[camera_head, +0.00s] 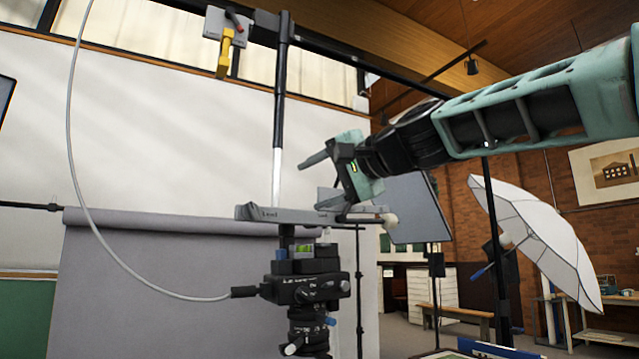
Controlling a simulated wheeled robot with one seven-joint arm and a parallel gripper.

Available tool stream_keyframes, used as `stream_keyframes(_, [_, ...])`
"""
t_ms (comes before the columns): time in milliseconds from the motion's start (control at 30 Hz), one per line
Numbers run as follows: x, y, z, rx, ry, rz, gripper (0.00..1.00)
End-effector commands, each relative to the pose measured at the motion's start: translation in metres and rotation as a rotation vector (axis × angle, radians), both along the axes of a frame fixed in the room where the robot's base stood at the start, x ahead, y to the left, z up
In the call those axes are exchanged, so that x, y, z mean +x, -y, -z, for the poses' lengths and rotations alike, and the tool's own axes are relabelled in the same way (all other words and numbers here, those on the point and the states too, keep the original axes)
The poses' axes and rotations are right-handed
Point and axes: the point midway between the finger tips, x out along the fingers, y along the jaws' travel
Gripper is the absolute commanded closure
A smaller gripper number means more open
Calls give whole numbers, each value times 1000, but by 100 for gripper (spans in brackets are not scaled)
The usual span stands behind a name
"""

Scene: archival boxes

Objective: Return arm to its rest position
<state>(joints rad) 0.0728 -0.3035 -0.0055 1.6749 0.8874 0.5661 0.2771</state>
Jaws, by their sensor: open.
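My arm, in teal and black, reaches in from the upper right in the head camera view.
A grey bar (285,214) sits above a black geared head (305,290) with a cable. A thin pole (279,110) rises behind. A dark flat panel (413,208) and a white umbrella (530,225) stand right. A grey backdrop (160,290) hangs left.

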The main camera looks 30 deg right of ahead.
Motion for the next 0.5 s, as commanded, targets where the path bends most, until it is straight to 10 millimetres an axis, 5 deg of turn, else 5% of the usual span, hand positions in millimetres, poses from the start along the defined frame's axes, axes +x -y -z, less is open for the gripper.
stream_keyframes(367, [0, -1, 1, 0, -2, -1, 41])
stream_keyframes(500, [5, -18, 29, -47, -54, -42, 41])
